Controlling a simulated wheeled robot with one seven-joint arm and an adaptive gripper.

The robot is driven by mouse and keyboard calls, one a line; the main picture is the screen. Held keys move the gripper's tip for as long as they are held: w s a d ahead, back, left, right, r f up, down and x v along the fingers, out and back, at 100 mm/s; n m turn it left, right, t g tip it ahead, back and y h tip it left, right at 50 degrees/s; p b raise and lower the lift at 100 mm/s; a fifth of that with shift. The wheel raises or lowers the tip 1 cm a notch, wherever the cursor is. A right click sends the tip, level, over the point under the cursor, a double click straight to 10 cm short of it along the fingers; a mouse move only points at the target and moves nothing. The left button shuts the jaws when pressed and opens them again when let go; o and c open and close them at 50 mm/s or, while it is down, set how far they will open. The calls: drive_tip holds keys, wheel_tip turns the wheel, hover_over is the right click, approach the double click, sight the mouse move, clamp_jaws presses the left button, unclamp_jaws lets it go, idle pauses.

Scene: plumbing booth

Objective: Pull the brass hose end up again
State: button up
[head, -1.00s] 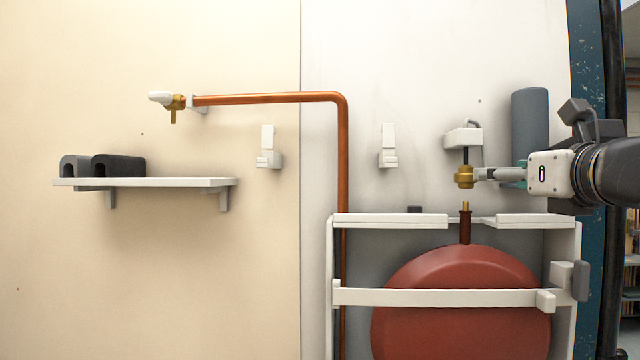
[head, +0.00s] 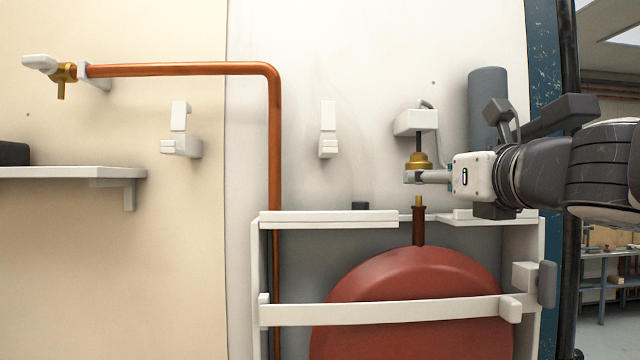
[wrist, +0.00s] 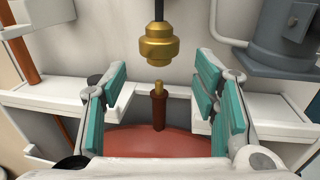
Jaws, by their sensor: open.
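The brass hose end (head: 418,160) hangs upright on a dark hose below a white bracket (head: 415,122). In the wrist view the hose end (wrist: 158,43) is at top centre, with its dark hose running up. My gripper (head: 411,177) reaches in from the right, just below the wide part of the hose end in the head view. In the wrist view my gripper (wrist: 161,78) is open, its teal pads apart with nothing held between them. The red tank (head: 410,300) has an upright stem with a brass tip (head: 418,203) directly below the hose end, apart from it.
A white frame (head: 330,217) with a front bar (head: 385,310) surrounds the tank. A grey cylinder (head: 487,105) stands on the wall behind my gripper. A copper pipe (head: 274,150) and white wall clips (head: 327,130) are to the left. The wall between clip and hose end is clear.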

drive_tip(key=shift+w+a+b, duration=0.15)
drive_tip(key=shift+w+a, duration=0.1)
drive_tip(key=shift+w, duration=1.1)
drive_tip(key=shift+w+a+b, duration=0.15)
drive_tip(key=shift+w+a, duration=0.05)
drive_tip(key=shift+w, duration=1.15)
drive_tip(key=shift+c, duration=0.6)
